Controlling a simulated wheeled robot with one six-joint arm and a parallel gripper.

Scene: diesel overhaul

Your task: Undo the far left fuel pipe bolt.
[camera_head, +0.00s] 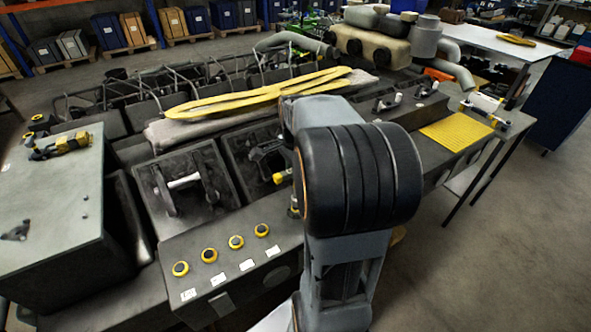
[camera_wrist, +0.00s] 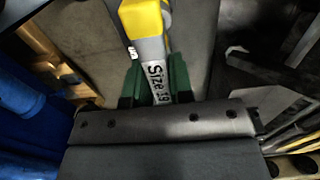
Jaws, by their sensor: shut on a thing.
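My gripper (camera_wrist: 155,78) shows in the wrist view with green fingers shut on a grey wrench (camera_wrist: 160,85) marked "Size 19". The wrench has a yellow part (camera_wrist: 143,20) that reaches beyond the fingers to the top edge; its working end is not clear. In the head view my arm's dark joint hides the gripper. I cannot make out for sure which part is the far left fuel pipe bolt. A small yellow piece (camera_head: 281,177) shows just left of my arm, by an engine opening; I cannot tell whether it belongs to the wrench.
Yellow-ringed round pieces (camera_head: 209,255) with white labels line the front ledge. Long yellow strips (camera_head: 250,92) lie across the engine. A yellow mat (camera_head: 455,133) lies at right. Floor is free at right.

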